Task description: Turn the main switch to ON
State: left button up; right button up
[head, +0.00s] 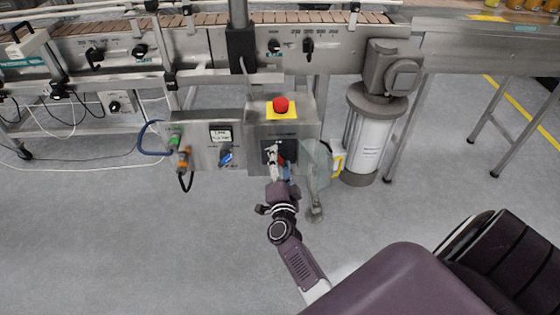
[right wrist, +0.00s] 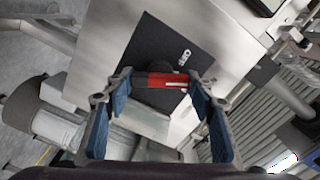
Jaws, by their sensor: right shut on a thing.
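The main switch is a red handle (right wrist: 167,80) on a square black plate (right wrist: 150,42), fixed to a grey metal box. In the right wrist view the handle lies across the picture, between the two fingertips. A small white marking on the plate is too small to read surely. In the head view the black plate (head: 267,146) is on the front of the box, below a red mushroom button (head: 281,105) on a yellow square. My right gripper (head: 276,163) reaches up to the plate and partly hides it. It is shut on the red handle. My left gripper is not in view.
Left of the switch is a panel with a small display (head: 220,134), a blue selector (head: 226,158) and coloured connectors (head: 184,158). A motor with a grey cylinder (head: 367,145) stands to the right. The conveyor (head: 190,45) runs above. The floor in front is clear.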

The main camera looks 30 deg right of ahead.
jog(key=m+b, duration=0.1)
jog(key=m, duration=0.3)
jog(key=shift+f+m, duration=0.15)
jog(key=shift+m, duration=0.15)
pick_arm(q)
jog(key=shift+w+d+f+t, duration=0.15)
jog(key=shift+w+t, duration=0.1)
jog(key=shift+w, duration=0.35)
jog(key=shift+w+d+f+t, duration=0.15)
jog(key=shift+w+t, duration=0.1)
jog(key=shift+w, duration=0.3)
pick_arm(e)
jog(key=shift+m, duration=0.7)
jog(key=o, duration=1.2)
jog(key=shift+c, duration=0.2)
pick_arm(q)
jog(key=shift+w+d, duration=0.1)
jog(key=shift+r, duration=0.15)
pick_arm(e)
jog(key=shift+n, duration=0.3)
